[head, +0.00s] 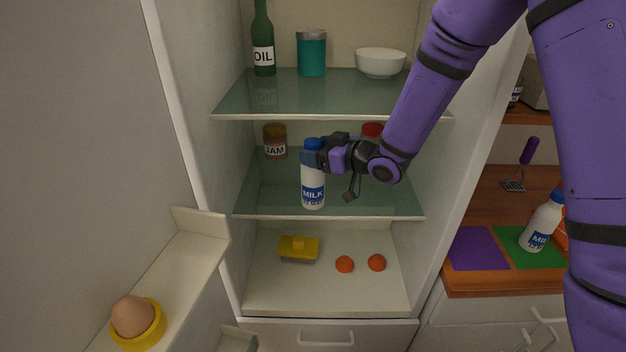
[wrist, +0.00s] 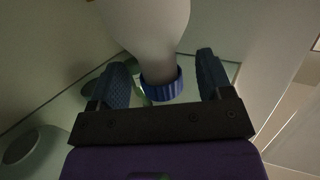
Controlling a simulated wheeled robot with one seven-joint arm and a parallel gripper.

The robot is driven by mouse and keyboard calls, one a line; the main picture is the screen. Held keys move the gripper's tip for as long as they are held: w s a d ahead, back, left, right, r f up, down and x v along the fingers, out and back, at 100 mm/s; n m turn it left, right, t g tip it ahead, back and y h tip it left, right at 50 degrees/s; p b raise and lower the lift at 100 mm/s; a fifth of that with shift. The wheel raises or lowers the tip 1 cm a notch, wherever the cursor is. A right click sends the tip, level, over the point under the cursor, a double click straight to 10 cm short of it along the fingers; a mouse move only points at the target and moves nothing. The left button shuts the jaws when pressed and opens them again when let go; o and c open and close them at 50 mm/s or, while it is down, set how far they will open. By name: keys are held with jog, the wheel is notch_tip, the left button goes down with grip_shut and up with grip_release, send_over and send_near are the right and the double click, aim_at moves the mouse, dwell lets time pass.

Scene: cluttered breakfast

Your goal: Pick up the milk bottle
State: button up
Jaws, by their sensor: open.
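The milk bottle (head: 313,187) is white with a blue cap and a blue MILK label. It stands upright on the middle glass shelf of the open fridge, near the front edge. My gripper (head: 313,158) is at the bottle's upper part in the head view, partly hiding its neck. In the wrist view, the bottle's white body (wrist: 150,22) and blue cap (wrist: 162,86) lie between the two spread fingers of my gripper (wrist: 162,80), with gaps on both sides. A second milk bottle (head: 541,224) stands tilted-looking on the counter at the right, partly hidden by my arm.
A jam jar (head: 275,142) and a red-lidded item (head: 372,130) stand behind on the same shelf. The upper shelf (head: 285,98) holds an oil bottle (head: 263,45), a teal canister (head: 311,54) and a white bowl (head: 380,62). The fridge door shelf (head: 170,275) holds an egg.

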jog(key=shift+x, duration=0.8)
jog(key=shift+d, duration=0.1)
jog(key=shift+c, duration=0.2)
grip_shut()
jog(key=shift+r, duration=0.15)
